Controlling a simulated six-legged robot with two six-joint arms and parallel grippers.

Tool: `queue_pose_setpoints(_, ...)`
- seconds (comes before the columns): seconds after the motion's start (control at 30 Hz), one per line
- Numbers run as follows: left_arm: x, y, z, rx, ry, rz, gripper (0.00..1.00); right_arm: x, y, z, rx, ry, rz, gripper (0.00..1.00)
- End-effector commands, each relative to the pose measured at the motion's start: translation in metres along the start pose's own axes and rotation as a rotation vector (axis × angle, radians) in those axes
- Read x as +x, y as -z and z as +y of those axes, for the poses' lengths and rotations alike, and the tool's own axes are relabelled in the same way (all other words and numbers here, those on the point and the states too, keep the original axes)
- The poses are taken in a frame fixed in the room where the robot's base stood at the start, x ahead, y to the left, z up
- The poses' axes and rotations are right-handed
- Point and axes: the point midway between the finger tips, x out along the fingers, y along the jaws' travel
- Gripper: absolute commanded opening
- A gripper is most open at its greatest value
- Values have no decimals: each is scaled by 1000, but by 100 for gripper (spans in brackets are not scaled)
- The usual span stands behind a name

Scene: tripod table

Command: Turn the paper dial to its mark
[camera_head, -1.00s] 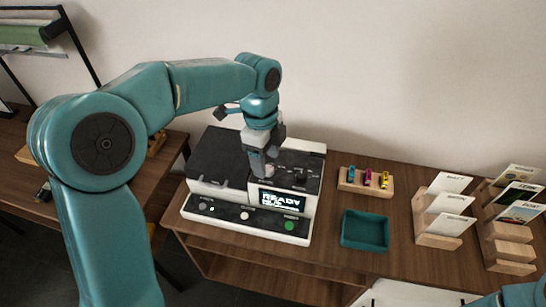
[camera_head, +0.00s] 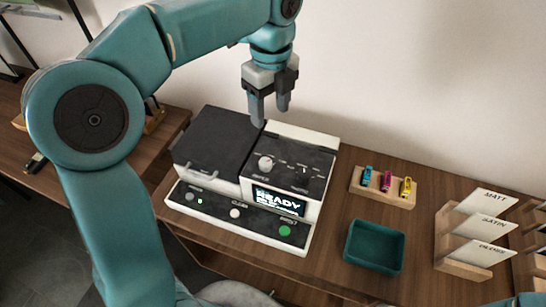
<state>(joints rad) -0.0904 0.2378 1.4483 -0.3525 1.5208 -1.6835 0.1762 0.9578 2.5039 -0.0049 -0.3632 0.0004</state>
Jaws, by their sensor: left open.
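The printer (camera_head: 215,215) is a black and white machine on the wooden table, with a screen reading READY. The paper dial appears to be the round white knob (camera_head: 266,163) on its dark top panel; its small lettering is too small to read. A second small dark control (camera_head: 304,170) sits to its right. My left gripper (camera_head: 269,108) is open and empty, pointing down above the back of the panel, apart from the knob.
A wooden holder (camera_head: 382,199) with blue, magenta and yellow cartridges stands right of the printer. A teal tray (camera_head: 372,268) lies in front of it. Card racks (camera_head: 462,268) labelled MATT and SATIN stand further right. Buttons, one green (camera_head: 285,230), line the printer's front.

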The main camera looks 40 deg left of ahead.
Motion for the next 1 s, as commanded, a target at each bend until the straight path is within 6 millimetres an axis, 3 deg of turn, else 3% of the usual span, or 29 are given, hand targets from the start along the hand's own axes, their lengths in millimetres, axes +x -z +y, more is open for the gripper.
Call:
queue_pose_setpoints(0.17, 28, 1, 6, 0, -3, 1, 60, 4, 0, 1, 0, 0, -1, 43)
queue_pose_setpoints(0.6, 128, 2, 6, -3, -3, 1, 60, 10, 0, 3, 0, 0, -1, 43)
queue_pose_setpoints(0.8, 153, 2, 3, -3, -1, 0, 60, 10, 0, 4, 0, 0, -1, 43)
queue_pose_setpoints(1.0, 160, 1, 2, -2, 1, 0, 60, 10, 0, 4, 0, 0, -1, 43)
